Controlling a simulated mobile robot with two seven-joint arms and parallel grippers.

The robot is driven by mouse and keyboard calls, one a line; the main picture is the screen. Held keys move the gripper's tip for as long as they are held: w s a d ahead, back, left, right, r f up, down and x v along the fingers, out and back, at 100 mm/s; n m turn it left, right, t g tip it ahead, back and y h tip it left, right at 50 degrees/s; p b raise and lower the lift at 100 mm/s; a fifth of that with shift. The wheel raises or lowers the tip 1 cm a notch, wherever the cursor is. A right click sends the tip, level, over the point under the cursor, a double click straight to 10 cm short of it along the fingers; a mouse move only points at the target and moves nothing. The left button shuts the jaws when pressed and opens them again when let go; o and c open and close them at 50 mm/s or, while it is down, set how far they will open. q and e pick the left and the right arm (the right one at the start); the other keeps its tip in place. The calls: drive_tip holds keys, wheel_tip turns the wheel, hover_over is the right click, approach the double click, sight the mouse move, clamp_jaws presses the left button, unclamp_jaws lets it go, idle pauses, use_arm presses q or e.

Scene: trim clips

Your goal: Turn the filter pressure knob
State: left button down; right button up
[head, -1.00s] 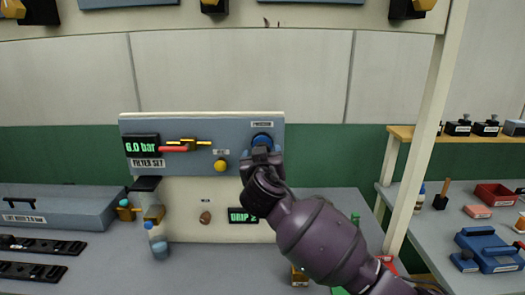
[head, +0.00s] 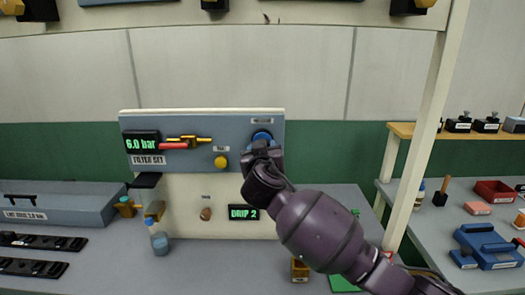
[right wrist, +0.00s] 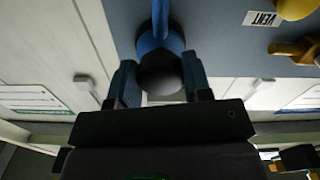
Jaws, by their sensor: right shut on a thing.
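The blue pressure knob (head: 262,136) is at the upper right of the grey-blue filter panel (head: 190,128). My right gripper (head: 262,150) is in front of it and hides its lower part. In the right wrist view the knob (right wrist: 160,68) shows a blue body and a dark round end between the two fingers of my right gripper (right wrist: 160,85), which is shut on it. The panel's display (head: 142,144) reads 6.0 bar above a label reading FILTER SET. My left gripper is not in view.
A yellow round button (head: 220,162) and a red-handled brass valve (head: 180,143) share the panel. A DRIP 2 display (head: 243,213) is below. A bottle (head: 158,240) stands on the bench at left. A cream post (head: 422,130) rises right of my arm.

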drive_tip(key=shift+n+b, duration=0.35)
drive_tip(key=shift+n, duration=1.15)
drive_tip(key=n, duration=0.3)
drive_tip(key=shift+n, duration=0.3)
drive_tip(key=n, duration=0.3)
drive_tip(key=shift+d+n, duration=0.1)
drive_tip(key=shift+n, duration=0.2)
drive_tip(key=n, duration=0.5)
drive_tip(key=shift+r+p, duration=0.15)
drive_tip(key=shift+p, duration=0.2)
drive_tip(key=n, duration=0.4)
drive_tip(key=shift+n, duration=0.6)
